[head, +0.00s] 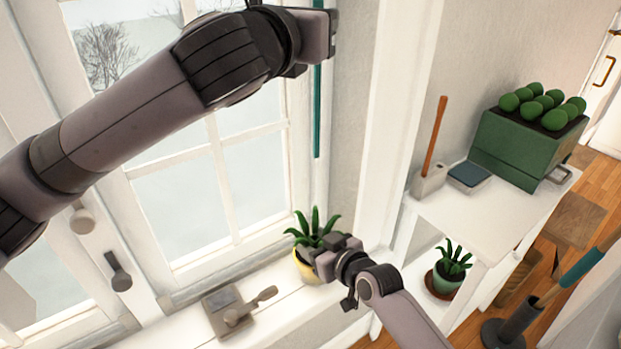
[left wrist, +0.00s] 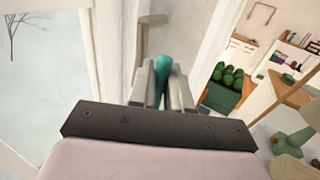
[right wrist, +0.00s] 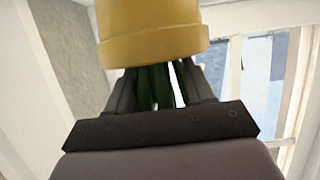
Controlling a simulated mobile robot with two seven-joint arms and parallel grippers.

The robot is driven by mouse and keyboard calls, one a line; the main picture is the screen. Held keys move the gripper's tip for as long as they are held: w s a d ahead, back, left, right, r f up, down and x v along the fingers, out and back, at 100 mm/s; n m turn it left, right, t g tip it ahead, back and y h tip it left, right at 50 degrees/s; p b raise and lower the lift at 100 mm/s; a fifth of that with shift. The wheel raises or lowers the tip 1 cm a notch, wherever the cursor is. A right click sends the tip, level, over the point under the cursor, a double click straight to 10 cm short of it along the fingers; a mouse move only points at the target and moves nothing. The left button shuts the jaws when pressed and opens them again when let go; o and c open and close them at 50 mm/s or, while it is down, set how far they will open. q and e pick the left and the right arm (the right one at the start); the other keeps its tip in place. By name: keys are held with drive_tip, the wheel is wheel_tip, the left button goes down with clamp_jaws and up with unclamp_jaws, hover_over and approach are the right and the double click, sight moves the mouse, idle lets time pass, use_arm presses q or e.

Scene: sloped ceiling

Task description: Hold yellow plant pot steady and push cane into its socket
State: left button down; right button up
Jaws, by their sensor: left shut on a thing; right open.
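The yellow plant pot (head: 303,266) with its green leaves (head: 312,229) stands upright on the white window sill. My right gripper (head: 335,255) is beside the pot with its fingers open. In the right wrist view the yellow pot (right wrist: 150,35) appears upside down, with leaves showing between the spread fingers (right wrist: 163,88). I cannot tell whether they touch the pot. My left gripper (left wrist: 162,78) is shut on the teal cane (head: 317,115), which hangs upright above the plant. The cane's lower end is clear of the leaves. I cannot see the socket.
The window (head: 225,185) lies behind the arms. A grey block with a handle (head: 228,312) sits on the sill left of the pot. To the right, a white shelf (head: 485,215) bears a green planter (head: 520,147). A second potted plant (head: 446,280) stands below.

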sight(315, 113)
drive_tip(key=shift+x, duration=0.85)
clamp_jaws()
use_arm(q)
wheel_tip(315, 113, down, 12)
drive_tip(key=m+g+h, duration=0.2)
drive_tip(key=h, duration=0.1)
drive_tip(key=shift+w+m+h, duration=0.1)
drive_tip(key=shift+m+h, duration=0.2)
drive_tip(key=shift+m, duration=0.1)
drive_tip(key=shift+f, duration=0.45)
